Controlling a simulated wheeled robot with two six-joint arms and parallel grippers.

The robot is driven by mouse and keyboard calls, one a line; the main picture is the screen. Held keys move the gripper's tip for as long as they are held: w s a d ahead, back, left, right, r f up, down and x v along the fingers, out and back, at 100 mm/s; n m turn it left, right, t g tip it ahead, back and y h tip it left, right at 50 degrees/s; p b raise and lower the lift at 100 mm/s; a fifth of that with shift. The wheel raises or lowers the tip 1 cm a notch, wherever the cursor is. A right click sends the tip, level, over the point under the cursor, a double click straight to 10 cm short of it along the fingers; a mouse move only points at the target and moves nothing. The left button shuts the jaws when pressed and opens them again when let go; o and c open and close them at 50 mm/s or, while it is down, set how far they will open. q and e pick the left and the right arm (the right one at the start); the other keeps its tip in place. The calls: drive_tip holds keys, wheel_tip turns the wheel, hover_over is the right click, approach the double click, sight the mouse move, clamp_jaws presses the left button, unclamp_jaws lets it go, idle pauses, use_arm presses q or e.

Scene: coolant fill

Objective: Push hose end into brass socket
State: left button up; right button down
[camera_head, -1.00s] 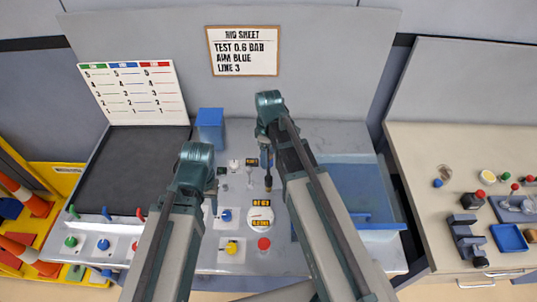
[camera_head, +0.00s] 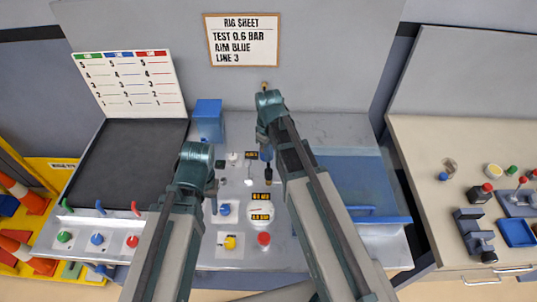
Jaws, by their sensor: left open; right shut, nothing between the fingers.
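A small brass-coloured tip (camera_head: 264,87) shows just above my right wrist, at the foot of the back panel; I cannot tell whether it is the socket. My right gripper (camera_head: 268,178) is shut and points down over the middle of the steel bench, largely hidden by its own arm. My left gripper (camera_head: 213,184) is open above the panel, left of the right one, with its fingers mostly hidden behind its wrist. No hose end can be made out with certainty. Green (camera_head: 67,205), blue (camera_head: 100,208) and red (camera_head: 135,208) stubs stand at the front left.
A round gauge (camera_head: 260,213) with yellow displays, a red button (camera_head: 264,239) and a yellow knob (camera_head: 229,242) lie between my arms. A blue box (camera_head: 208,121) stands behind. A blue basin (camera_head: 350,186) is at the right. The dark mat (camera_head: 125,165) is clear.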

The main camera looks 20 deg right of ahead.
sight(269, 171)
drive_tip(key=shift+f+b, duration=2.6)
drive_tip(key=shift+f, duration=0.25)
drive_tip(key=shift+f, duration=0.2)
drive_tip(key=shift+r, duration=0.1)
wheel_tip(269, 171, up, 3)
drive_tip(key=p, duration=0.2)
drive_tip(key=shift+p, duration=0.35)
wheel_tip(269, 171, up, 14)
drive_tip(key=p, duration=1.3)
drive_tip(key=shift+p, duration=0.4)
